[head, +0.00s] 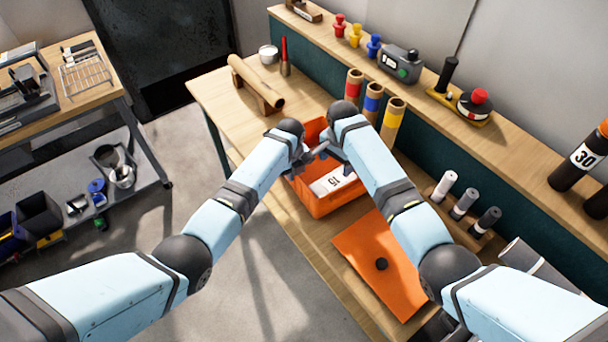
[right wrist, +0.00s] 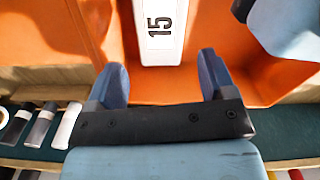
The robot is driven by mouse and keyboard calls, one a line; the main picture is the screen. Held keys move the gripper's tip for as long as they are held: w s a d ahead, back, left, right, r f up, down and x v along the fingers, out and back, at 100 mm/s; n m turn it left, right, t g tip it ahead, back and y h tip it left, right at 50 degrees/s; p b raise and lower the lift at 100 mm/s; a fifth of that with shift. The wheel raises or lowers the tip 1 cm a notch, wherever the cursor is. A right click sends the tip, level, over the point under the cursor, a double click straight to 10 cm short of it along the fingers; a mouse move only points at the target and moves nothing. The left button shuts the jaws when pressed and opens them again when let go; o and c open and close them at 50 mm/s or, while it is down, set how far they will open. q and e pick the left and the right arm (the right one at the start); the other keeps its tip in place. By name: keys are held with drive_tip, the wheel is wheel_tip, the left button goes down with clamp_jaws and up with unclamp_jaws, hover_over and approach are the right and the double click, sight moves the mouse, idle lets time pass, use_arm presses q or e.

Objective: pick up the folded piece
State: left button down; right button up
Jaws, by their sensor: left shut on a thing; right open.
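A white folded piece (head: 330,182) with the number 15 lies in the orange bin (head: 325,204). In the right wrist view the white piece (right wrist: 160,40) lies beyond and between my fingers. My right gripper (head: 336,150) is over the bin. In its wrist view my right gripper (right wrist: 160,80) is open, with nothing between its fingers. My left gripper (head: 310,155) is at the bin's left side, shut, apparently on the bin's rim; its fingertips are hard to make out. In the right wrist view part of my left arm (right wrist: 290,25) shows at the upper right.
An orange sheet (head: 372,262) with a black knob (head: 381,264) lies in front of the bin. Coloured tubes (head: 373,103) stand behind it. Small rolls (head: 465,203) stand in a rack at right. A brown roll (head: 256,84) rests on supports at the table's far left.

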sight(332, 183)
drive_tip(key=shift+o, duration=0.5)
drive_tip(key=shift+n, duration=0.6)
drive_tip(key=f+n, duration=0.3)
drive_tip(key=n, duration=0.8)
drive_tip(key=f+n, duration=0.3)
drive_tip(key=n, duration=0.8)
drive_tip(key=f+n, duration=0.3)
drive_tip(key=n, duration=0.7)
drive_tip(key=shift+s+a+n, duration=0.25)
drive_tip(key=shift+a+n, duration=0.05)
drive_tip(key=shift+n, duration=0.1)
drive_tip(key=shift+c, duration=0.4)
